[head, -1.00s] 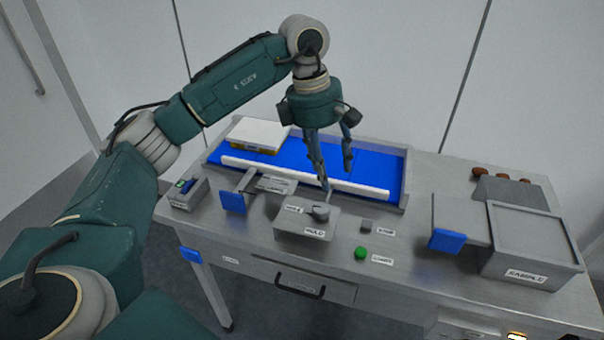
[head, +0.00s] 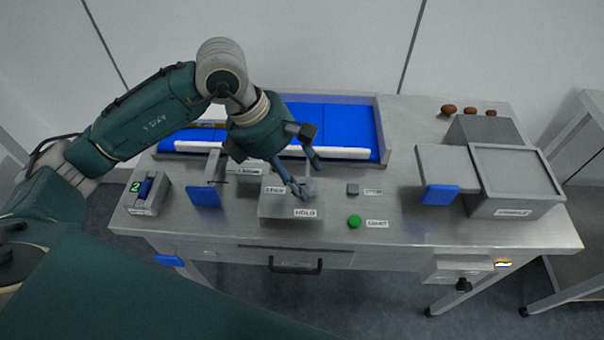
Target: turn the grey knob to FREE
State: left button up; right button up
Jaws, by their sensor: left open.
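The grey knob (head: 309,185) sits on top of a grey box (head: 284,206) near the table's front edge. A label on the box's top left appears to read FREE (head: 273,189); a HOLD label (head: 305,213) is on its front. My left gripper (head: 309,178) is open, pointing down at the knob, with one finger in front and to its left and the other behind it. The fingers partly hide the knob, so I cannot tell its pointing direction or whether they touch it. My right gripper is out of view.
A blue belt (head: 345,126) with a white rail (head: 345,153) runs behind the box. A green button (head: 354,221) and small grey block (head: 352,189) stand to its right. A counter (head: 147,193) is at left, a grey sample bin (head: 512,208) at right.

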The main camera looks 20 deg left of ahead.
aim_at(307, 188)
pick_arm(q)
jog(key=shift+x, duration=0.9)
jog(key=shift+d+f, duration=0.15)
jog(key=shift+f, duration=0.1)
jog(key=c, duration=1.1)
jog(key=shift+o, duration=0.2)
jog(key=b, duration=0.1)
jog(key=m+b, duration=0.1)
jog(key=b, duration=0.1)
jog(key=shift+w+f, duration=0.2)
jog(key=shift+f, duration=0.05)
jog(key=shift+s+r+m+g+b, duration=0.1)
jog(key=shift+r+m+g+b, duration=0.2)
jog(key=shift+m+b, duration=0.1)
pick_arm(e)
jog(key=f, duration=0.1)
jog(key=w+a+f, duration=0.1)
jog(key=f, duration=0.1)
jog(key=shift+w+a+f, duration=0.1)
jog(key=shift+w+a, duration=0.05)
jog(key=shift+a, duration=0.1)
